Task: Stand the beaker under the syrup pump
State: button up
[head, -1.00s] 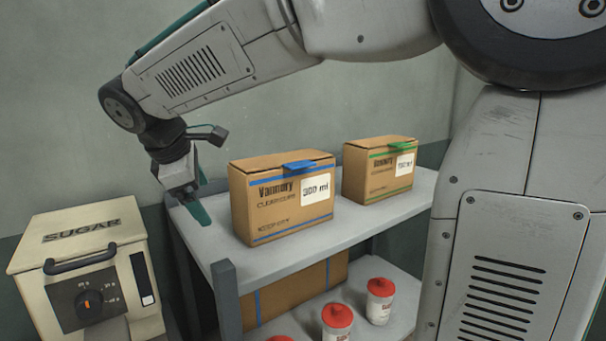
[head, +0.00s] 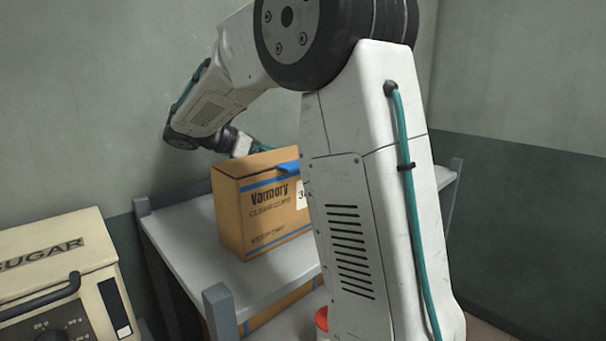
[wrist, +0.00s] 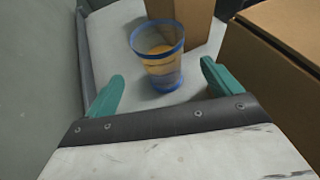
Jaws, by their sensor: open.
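In the wrist view a clear beaker (wrist: 158,72) with blue bands stands upright on the grey shelf. An orange-brown tint shows through it. My gripper (wrist: 163,70) is open, its teal fingers spread to the left and right, with the beaker ahead between them and clear space on both sides. In the head view my gripper is mostly hidden behind the carton with the blue tab (head: 262,215); only a bit of teal finger shows. The beaker is hidden there. The syrup pump is in neither view.
The grey shelf (head: 190,235) holds the carton. In the wrist view a brown carton (wrist: 185,18) stands right behind the beaker, and a large carton (wrist: 275,75) is close on the right. A wall is at the left. The sugar machine (head: 60,265) stands at lower left.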

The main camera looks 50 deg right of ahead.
jog(key=x, duration=0.5)
jog(key=r+x, duration=0.1)
jog(key=x, duration=0.2)
jog(key=shift+s+d, duration=0.15)
jog(key=shift+d, duration=0.05)
jog(key=c, duration=1.2)
jog(key=shift+c, duration=0.6)
jog(key=shift+r, duration=0.1)
